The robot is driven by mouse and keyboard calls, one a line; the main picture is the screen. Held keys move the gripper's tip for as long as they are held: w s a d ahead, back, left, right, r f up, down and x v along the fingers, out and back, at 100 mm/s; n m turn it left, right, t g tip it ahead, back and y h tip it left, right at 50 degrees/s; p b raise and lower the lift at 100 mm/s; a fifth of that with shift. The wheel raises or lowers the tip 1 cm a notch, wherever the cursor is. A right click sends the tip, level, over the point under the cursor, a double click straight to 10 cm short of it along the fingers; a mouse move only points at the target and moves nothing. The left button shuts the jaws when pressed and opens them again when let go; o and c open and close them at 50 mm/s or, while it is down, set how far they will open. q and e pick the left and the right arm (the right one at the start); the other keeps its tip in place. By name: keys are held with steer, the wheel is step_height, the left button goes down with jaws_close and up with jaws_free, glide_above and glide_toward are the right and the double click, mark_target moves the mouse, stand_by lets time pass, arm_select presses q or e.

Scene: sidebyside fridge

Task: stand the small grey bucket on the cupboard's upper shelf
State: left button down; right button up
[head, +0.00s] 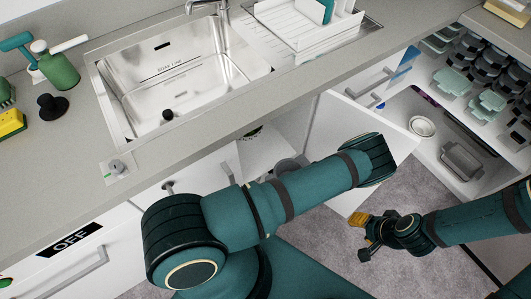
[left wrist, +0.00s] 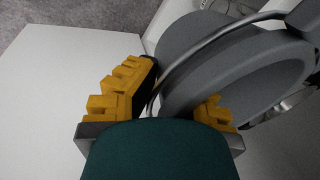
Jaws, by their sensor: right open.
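The small grey bucket (head: 289,165) shows partly in the head view, in the opening of the cupboard under the sink, largely hidden by my left arm. In the left wrist view the bucket (left wrist: 235,65) is large and close, its thin metal handle crossing in front of it. My left gripper (left wrist: 178,98) has its yellow fingers apart at the bucket; the right-hand fingertip is partly hidden against it. I cannot tell whether they grip it. The left gripper is hidden in the head view. My right gripper (head: 362,236) is open and empty above the floor. The cupboard's upper shelf (head: 262,150) shows only in part.
The white cupboard door (head: 350,130) stands open beside my left arm. An open drawer unit (head: 455,150) with dishes is at the right. The counter (head: 200,160) with the sink (head: 180,80) overhangs the cupboard. The grey floor (head: 420,200) is clear around my right gripper.

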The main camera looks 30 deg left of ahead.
arm_select(q)
steer(key=w+a, duration=0.2)
steer(key=a, duration=0.3)
steer(key=w+a+b, duration=0.1)
steer(key=w+a, duration=0.1)
steer(key=a, duration=0.4)
steer(key=w+a, duration=0.1)
steer(key=a, duration=0.4)
steer(key=shift+w+a, duration=0.2)
steer(key=shift+w, duration=0.2)
steer(key=shift+d+b+x, duration=0.15)
steer(key=shift+b+x, duration=0.3)
steer(key=shift+x, duration=0.45)
steer(key=shift+d+b+x, duration=0.15)
steer(key=shift+b+x, duration=0.25)
steer(key=shift+x, duration=0.55)
steer(key=shift+s, duration=0.1)
steer(key=c, duration=1.1)
jaws_free()
steer(key=shift+c, duration=0.2)
